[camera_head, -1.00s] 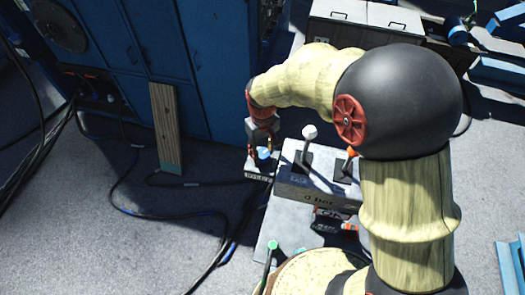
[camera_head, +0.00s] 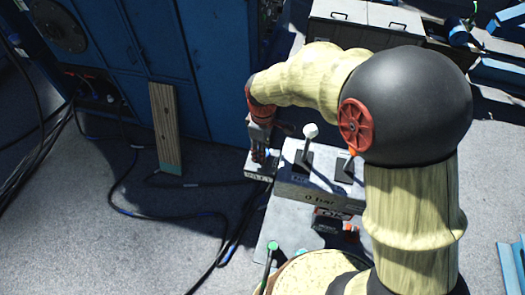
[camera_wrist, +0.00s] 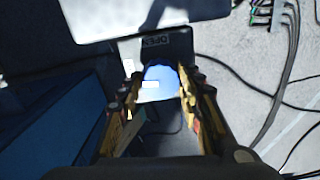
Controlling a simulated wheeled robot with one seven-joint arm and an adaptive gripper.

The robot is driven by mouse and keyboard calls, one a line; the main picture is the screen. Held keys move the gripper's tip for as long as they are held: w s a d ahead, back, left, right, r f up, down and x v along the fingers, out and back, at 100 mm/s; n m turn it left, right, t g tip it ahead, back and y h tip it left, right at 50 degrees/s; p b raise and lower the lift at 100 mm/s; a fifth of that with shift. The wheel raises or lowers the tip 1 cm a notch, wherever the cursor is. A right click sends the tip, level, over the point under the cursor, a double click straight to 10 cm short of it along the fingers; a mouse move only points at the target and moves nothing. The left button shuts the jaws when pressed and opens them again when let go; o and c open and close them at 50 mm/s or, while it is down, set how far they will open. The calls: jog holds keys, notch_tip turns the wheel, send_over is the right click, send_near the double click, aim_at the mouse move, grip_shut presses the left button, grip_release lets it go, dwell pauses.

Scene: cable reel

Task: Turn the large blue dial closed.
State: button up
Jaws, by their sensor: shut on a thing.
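The large blue dial (camera_wrist: 160,77) sits between my two gripper fingers in the wrist view, with a small white patch on its near side. My gripper (camera_wrist: 159,88) is shut on the dial, one finger on each side. In the head view my gripper (camera_head: 260,155) points down at the dial and mostly hides it. The dial is mounted on a small grey box (camera_head: 256,174), whose label seems to read "OPEN" in the wrist view. The dial's exact turn angle cannot be told.
A grey control box (camera_head: 308,191) with two levers, one white-knobbed (camera_head: 310,131), stands just right of the dial. A blue cabinet (camera_head: 200,75) rises behind, with a wooden plank (camera_head: 165,125) leaning on it. Black cables (camera_head: 125,205) cross the floor at left.

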jog(key=shift+n, duration=0.6)
jog(key=o, duration=1.2)
jog(key=shift+c, duration=0.2)
jog(key=shift+r, duration=0.1)
notch_tip(320, 180, up, 12)
